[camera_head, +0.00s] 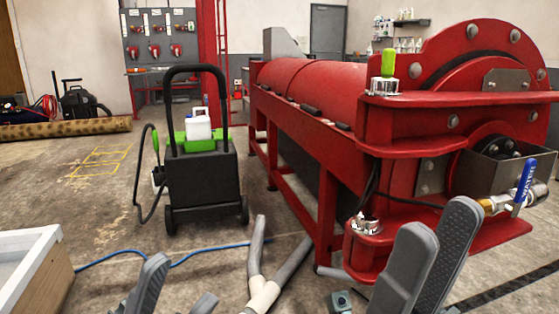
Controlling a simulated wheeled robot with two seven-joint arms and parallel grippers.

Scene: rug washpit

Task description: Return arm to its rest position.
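My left gripper (182,280) is at the bottom edge, left of centre. Its two grey fingers stand apart with floor visible between them, and nothing shows in its grasp. My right gripper (438,225) is at the lower right, in front of the red machine (325,85). Its two grey fingers point up and lie close together in the picture. I cannot tell whether they touch or have a gap in depth. I see nothing held between them. Most of both arms is out of view.
A brass valve with a blue handle (524,187) is close right of my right gripper. A black pressure washer (202,180) stands left of the machine. Grey pipes (268,280) and a blue hose (205,251) lie on the floor. A white-rimmed box (30,255) is at left.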

